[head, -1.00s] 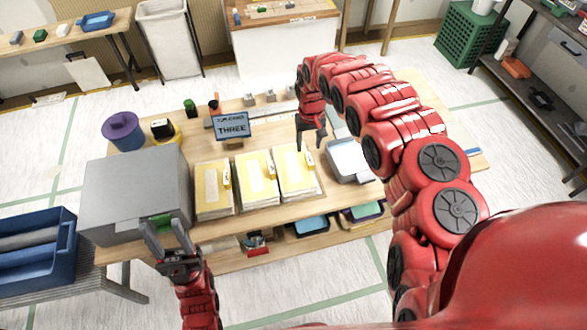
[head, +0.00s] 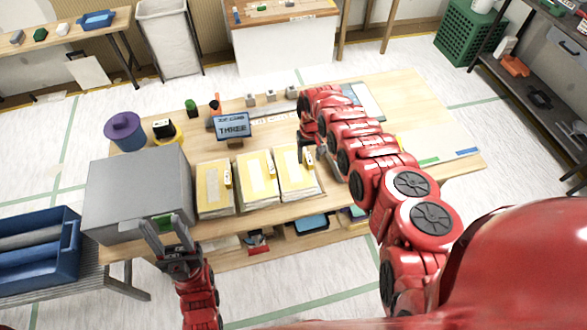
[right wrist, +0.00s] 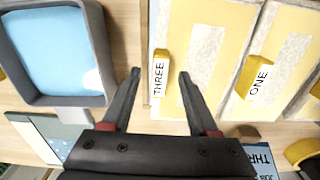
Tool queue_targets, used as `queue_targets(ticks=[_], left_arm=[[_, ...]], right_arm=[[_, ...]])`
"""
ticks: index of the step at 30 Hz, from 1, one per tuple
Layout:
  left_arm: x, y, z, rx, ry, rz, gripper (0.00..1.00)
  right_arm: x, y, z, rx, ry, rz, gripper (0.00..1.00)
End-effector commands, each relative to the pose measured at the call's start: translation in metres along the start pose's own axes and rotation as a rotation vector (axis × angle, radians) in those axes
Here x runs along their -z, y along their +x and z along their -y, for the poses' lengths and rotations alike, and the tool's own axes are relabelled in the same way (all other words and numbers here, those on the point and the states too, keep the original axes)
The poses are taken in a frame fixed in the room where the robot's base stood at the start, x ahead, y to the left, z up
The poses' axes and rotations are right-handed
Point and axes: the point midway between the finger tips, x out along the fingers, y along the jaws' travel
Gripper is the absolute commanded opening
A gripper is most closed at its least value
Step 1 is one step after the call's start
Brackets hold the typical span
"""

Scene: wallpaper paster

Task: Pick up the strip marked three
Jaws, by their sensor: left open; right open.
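A yellow tag reading THREE (right wrist: 160,78) stands on a pale yellow sheet with a lighter patterned strip (right wrist: 204,60) beside it, in the right wrist view. In the head view this is the rightmost of three yellow stacks (head: 294,180). My right gripper (right wrist: 160,74) is open and empty, with its fingertips either side of the tag in the picture; I cannot tell its height above it. In the head view the right arm partly covers that gripper. A small screen (head: 233,125) reads THREE. My left gripper (head: 165,221) is open at the front of the grey box (head: 138,190).
A tag reading ONE (right wrist: 259,78) is on the neighbouring sheet. A grey tray with a blue inside (right wrist: 45,50) lies close on the other side. A purple pot (head: 125,131) stands at the table's left. The table's right end is fairly clear.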

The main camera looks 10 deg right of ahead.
Motion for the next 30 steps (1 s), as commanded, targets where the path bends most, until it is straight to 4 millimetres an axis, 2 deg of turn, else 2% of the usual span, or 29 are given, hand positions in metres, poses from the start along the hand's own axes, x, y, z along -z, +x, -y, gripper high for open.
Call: queue_targets(ticks=[6,16,30], left_arm=[[0.0,0.0001,0.0,0.0,0.0,0.0,0.5],[0.0,0.0001,0.0,0.0,0.0,0.0,0.5],[-0.0001,0.0,0.0,0.0,0.0,0.0,0.5]], right_arm=[[0.0003,-0.0002,-0.0003,0.0,0.0,-0.001,0.58],[0.0002,-0.0001,-0.0003,0.0,0.001,-0.001,0.0],[0.0003,-0.0002,-0.0003,0.0,0.001,-0.001,0.0]])
